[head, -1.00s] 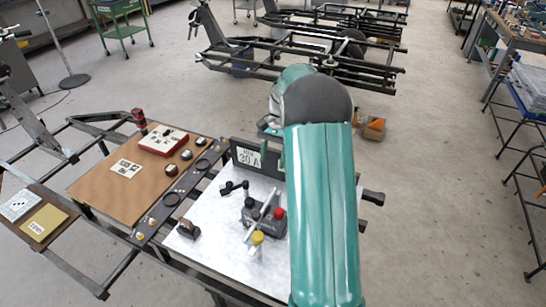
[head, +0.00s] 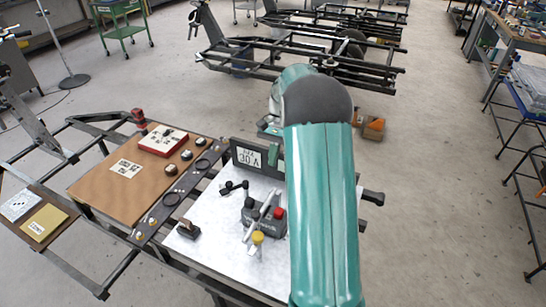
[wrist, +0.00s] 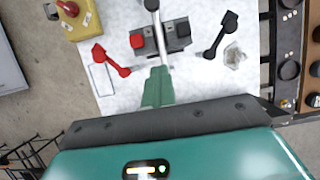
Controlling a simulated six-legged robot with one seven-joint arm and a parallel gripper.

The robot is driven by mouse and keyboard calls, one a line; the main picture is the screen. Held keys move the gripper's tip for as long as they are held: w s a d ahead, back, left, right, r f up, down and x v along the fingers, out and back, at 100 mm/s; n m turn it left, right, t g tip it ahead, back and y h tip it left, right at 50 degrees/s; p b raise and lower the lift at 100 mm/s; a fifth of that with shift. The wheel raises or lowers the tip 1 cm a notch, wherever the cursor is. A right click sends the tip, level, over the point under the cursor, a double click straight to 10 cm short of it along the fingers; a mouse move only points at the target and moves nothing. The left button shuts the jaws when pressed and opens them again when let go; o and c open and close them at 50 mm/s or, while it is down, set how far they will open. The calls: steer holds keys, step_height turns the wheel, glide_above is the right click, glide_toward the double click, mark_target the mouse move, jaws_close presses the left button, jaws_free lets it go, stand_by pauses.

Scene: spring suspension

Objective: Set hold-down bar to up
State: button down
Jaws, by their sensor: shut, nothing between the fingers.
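The hold-down bar (head: 265,207) is a thin silver bar lying across a dark battery block (head: 250,217) on the white bench top. In the wrist view the bar (wrist: 158,35) crosses the block (wrist: 178,36) between a red and a black terminal. My gripper (wrist: 157,88) is shut and empty, with its teal fingers at the bar's near end. I cannot tell whether they touch it.
A red clamp lead (wrist: 110,60) and a black one (wrist: 222,38) lie either side of the block. A red knob on a yellow base (wrist: 78,18) is at the wrist view's upper left. A "30 A" sign (head: 248,157) stands behind the block. A brown board (head: 100,185) adjoins at left.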

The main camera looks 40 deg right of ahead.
stand_by(0.7)
steer(key=c, duration=1.1)
jaws_free()
steer(key=v, duration=1.3)
steer(key=shift+r, duration=0.4)
steer(key=shift+c, duration=0.4)
